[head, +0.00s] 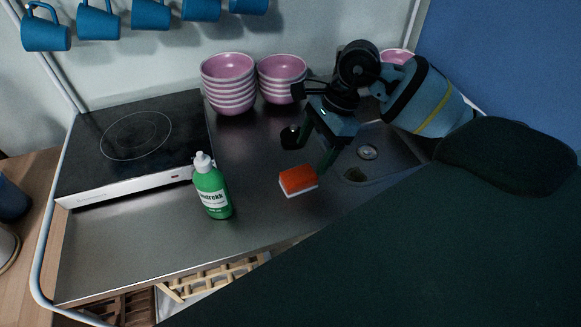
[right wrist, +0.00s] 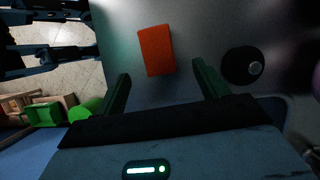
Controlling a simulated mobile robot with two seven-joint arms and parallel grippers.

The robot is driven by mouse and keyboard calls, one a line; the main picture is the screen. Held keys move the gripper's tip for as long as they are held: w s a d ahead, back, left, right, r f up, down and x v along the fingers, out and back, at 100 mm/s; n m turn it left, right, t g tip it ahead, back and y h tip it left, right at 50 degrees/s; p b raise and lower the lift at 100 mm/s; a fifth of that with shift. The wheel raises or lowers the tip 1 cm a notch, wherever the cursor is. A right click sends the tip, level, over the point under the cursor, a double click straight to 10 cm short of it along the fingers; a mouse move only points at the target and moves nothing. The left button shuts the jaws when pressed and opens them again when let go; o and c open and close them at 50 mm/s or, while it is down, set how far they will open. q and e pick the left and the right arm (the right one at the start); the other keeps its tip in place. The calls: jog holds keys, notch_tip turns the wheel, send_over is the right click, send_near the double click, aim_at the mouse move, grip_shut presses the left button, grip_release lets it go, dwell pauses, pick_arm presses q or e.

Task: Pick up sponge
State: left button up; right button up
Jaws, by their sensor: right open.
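The sponge (head: 298,180) is orange with a white underside and lies on the steel counter, in front of the sink. In the right wrist view the orange sponge (right wrist: 155,50) lies beyond the fingertips, between their lines and nearer the left finger. My right gripper (head: 309,153) is above the counter, just behind the sponge in the head view. Its two fingers are spread with nothing between them, as the right wrist view (right wrist: 160,80) also shows. My left gripper is not visible in the head view.
A green soap bottle (head: 212,188) stands left of the sponge. A black round object (head: 291,137) sits behind it. The sink (head: 385,150) is to the right. Stacked pink bowls (head: 229,85) stand at the back, a cooktop (head: 130,140) at left. Blue mugs (head: 150,14) hang above.

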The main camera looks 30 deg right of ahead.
aim_at(300, 174)
jog(key=shift+s+a+f, duration=0.15)
jog(key=shift+f, duration=0.1)
jog(key=shift+x, duration=1.1)
jog(key=shift+a+p+x, duration=0.15)
jog(key=shift+p+x, duration=0.15)
jog(key=shift+x, duration=0.85)
jog(key=shift+a+p+x, duration=0.2)
jog(key=shift+p+x, duration=0.1)
jog(key=shift+x, duration=0.85)
jog(key=shift+f, duration=0.15)
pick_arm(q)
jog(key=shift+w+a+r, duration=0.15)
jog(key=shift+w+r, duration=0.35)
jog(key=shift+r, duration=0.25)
pick_arm(e)
jog(key=shift+c, duration=0.3)
jog(key=c, duration=0.5)
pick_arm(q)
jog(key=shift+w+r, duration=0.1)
pick_arm(e)
jog(key=c, duration=0.5)
